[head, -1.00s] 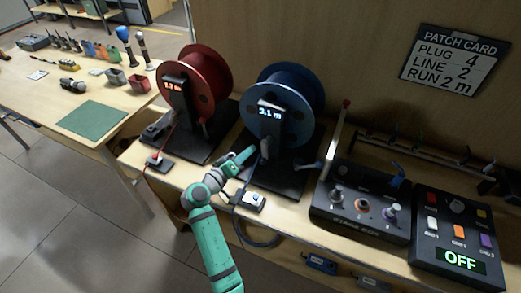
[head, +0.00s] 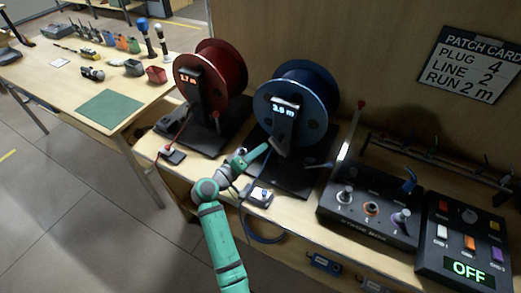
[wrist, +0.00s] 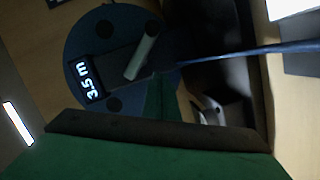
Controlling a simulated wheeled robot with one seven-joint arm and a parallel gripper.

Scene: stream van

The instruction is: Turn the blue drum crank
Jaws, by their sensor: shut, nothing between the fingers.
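The blue drum (head: 318,88) stands on a black base on the bench, its display (head: 284,108) reading about 3.5 m. It also shows in the wrist view (wrist: 90,32), where the display (wrist: 84,78) is rotated. The grey crank (head: 281,144) is on the drum's front, low on the hub; its pale handle (wrist: 140,58) shows in the wrist view. My gripper (head: 264,150) is shut with nothing in it, its tip at the crank's left side. In the wrist view its green tip (wrist: 160,100) lies close to the handle; contact is unclear.
A red drum (head: 222,70) stands to the left. A black knob panel (head: 368,214) and a switch panel reading OFF (head: 465,240) lie to the right. A blue cable (wrist: 250,50) runs off the drum.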

